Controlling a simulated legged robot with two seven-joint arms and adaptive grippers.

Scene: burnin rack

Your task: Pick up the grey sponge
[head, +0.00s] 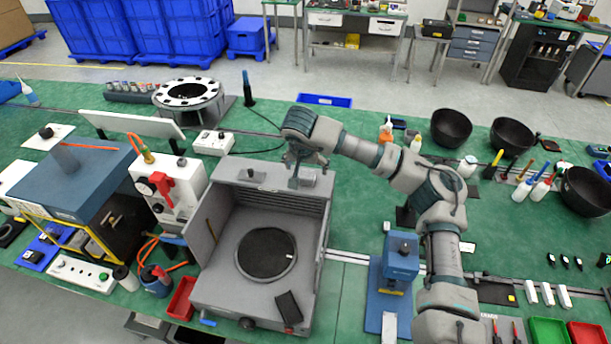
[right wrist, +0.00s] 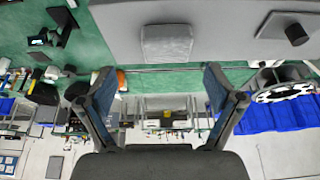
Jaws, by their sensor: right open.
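The grey sponge (right wrist: 166,40) is a pale rounded block on a flat grey surface in the right wrist view. In the head view the sponge (head: 318,179) is partly hidden by my right gripper, at the right end of the top of the grey open-fronted box (head: 212,281). My right gripper (head: 302,171) points down at that spot. In the right wrist view my right gripper (right wrist: 160,84) has its fingers spread wide with nothing between them, and the sponge shows beyond the fingertips. My left gripper is in neither view.
A plate with a dark knob (head: 250,173) is left of the sponge on the box top. A black-spotted white ring (head: 190,93) and white control box (head: 213,142) stand behind left. A blue press (head: 400,262) is at right. Green table behind the box is mostly clear.

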